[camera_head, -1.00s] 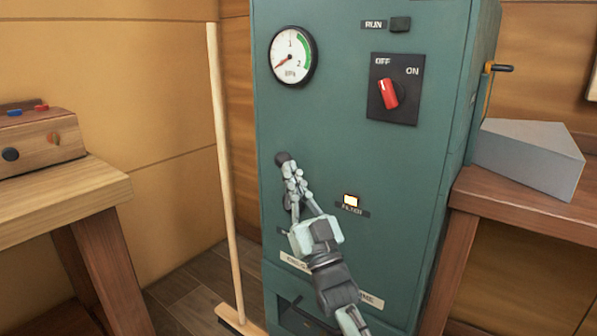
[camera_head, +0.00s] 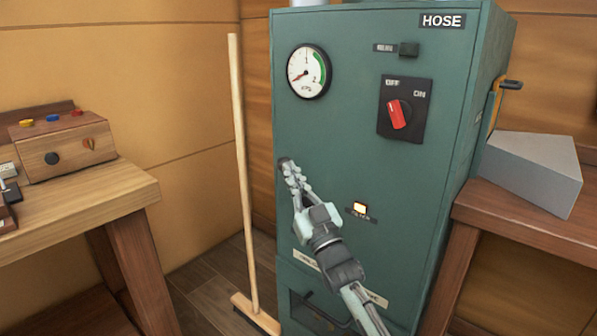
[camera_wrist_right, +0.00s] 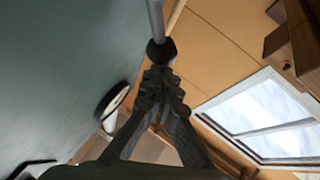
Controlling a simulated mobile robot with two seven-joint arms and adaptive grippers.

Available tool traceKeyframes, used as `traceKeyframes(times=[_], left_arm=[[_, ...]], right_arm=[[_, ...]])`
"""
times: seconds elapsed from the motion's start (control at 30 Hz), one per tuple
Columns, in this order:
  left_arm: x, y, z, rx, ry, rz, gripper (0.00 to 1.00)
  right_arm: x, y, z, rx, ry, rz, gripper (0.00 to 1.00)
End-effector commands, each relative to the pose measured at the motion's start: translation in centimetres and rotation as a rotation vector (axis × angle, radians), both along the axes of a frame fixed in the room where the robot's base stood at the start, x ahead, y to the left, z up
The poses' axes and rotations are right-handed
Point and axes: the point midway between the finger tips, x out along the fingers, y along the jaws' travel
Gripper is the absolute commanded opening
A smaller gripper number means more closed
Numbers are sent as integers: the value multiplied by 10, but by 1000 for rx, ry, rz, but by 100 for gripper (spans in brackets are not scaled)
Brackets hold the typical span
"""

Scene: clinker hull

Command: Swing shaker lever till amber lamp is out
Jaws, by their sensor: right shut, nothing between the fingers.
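The amber lamp (camera_head: 360,209) on the front of the green machine (camera_head: 340,140) is lit. My right gripper (camera_head: 289,166) is shut and empty, with its tips near the machine's left front edge, below the gauge. A dark round knob (camera_wrist_right: 160,52) on a grey rod (camera_wrist_right: 156,18) sits just beyond the fingertips in the wrist view; I cannot tell whether they touch. The rod is hidden in the head view. A yellow lever with a black grip (camera_head: 511,85) is on the machine's right side. My left gripper is not in view.
A gauge (camera_head: 308,71), a red rotary switch (camera_head: 399,114) and a dark button (camera_head: 409,49) are on the machine's front. A broom (camera_head: 243,170) stands close on the left. Benches flank the machine; a grey wedge-shaped block (camera_head: 530,172) lies on the right one.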

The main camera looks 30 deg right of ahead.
Motion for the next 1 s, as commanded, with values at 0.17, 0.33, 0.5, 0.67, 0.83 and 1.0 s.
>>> traceKeyframes(times=[0.17,0.33,0.5,0.67,0.83,1.0], left_arm=[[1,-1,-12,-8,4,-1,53],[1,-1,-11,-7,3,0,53],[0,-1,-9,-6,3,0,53],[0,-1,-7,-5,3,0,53],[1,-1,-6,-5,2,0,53],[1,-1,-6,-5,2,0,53]], right_arm=[[16,6,3,1,-3,0,0],[27,11,1,1,-2,0,0],[34,14,0,0,-2,-1,0],[37,15,-1,0,-2,0,0],[37,15,-1,0,-2,0,0],[37,15,-1,0,-2,-1,0]])
